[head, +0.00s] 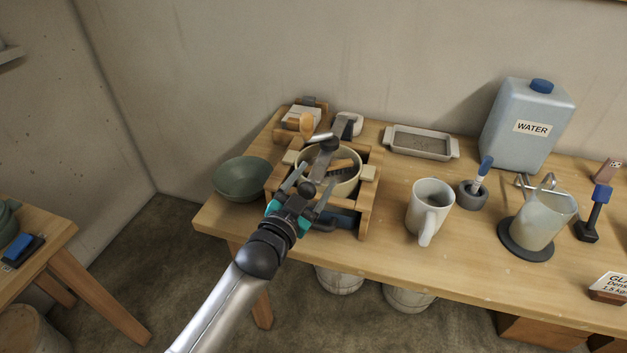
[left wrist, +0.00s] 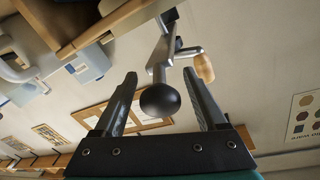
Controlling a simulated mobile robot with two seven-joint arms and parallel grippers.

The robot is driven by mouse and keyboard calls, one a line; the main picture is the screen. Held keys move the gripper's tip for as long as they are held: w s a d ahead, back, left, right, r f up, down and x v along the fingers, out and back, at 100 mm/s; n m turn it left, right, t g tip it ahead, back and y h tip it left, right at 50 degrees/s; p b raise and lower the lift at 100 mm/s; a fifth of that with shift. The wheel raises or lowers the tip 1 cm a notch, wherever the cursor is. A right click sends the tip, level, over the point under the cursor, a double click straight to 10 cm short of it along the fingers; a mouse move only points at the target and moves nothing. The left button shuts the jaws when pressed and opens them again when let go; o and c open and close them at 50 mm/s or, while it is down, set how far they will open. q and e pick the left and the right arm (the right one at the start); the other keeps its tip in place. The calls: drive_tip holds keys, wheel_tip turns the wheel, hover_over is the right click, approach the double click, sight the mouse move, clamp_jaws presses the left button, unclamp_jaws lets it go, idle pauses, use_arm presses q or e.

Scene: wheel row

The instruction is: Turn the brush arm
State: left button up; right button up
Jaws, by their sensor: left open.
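The brush arm (head: 320,165) is a grey metal bar over a cream round bowl (head: 348,186) set in a wooden frame (head: 368,205). In the left wrist view, the black ball knob (left wrist: 160,100) sits between the two open fingers, with visible gaps on both sides. My right gripper is not in view.
A green bowl (head: 242,180) stands left of the frame. The table's front edge lies below my gripper.

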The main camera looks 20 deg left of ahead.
use_arm(q)
clamp_jaws()
idle(0.4)
idle(0.9)
